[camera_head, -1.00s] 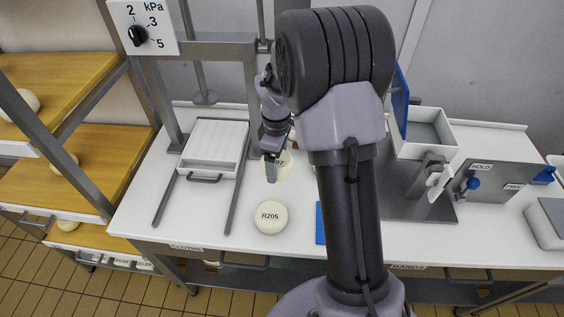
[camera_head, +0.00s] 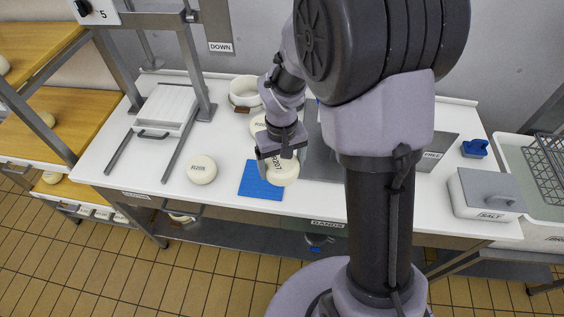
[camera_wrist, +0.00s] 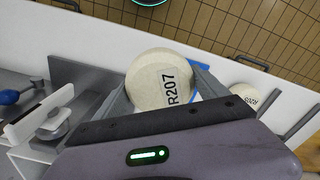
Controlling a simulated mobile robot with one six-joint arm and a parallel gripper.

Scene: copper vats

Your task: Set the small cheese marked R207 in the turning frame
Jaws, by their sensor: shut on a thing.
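The small cheese marked R207 (camera_head: 284,173) is a cream disc between the fingers of my gripper (camera_head: 280,153). In the wrist view the same cheese (camera_wrist: 163,78) fills the gap between both fingers, its R207 mark toward the camera. In the head view it shows over the right edge of a blue mat; its height above the bench is hard to tell. The turning frame is mostly hidden behind my arm. A grey base plate (camera_head: 322,160) shows right of the cheese. The wrist view shows a grey upright plate (camera_wrist: 85,82) and a white clamp-like part (camera_wrist: 38,118) at left.
Cheese R205 (camera_head: 202,170) lies left of the blue mat (camera_head: 256,188). Another cream round (camera_head: 258,124) stands behind my gripper, near a white ring (camera_head: 245,91). A press (camera_head: 170,104) is at left, a grey-lidded salt box (camera_head: 488,190) at right.

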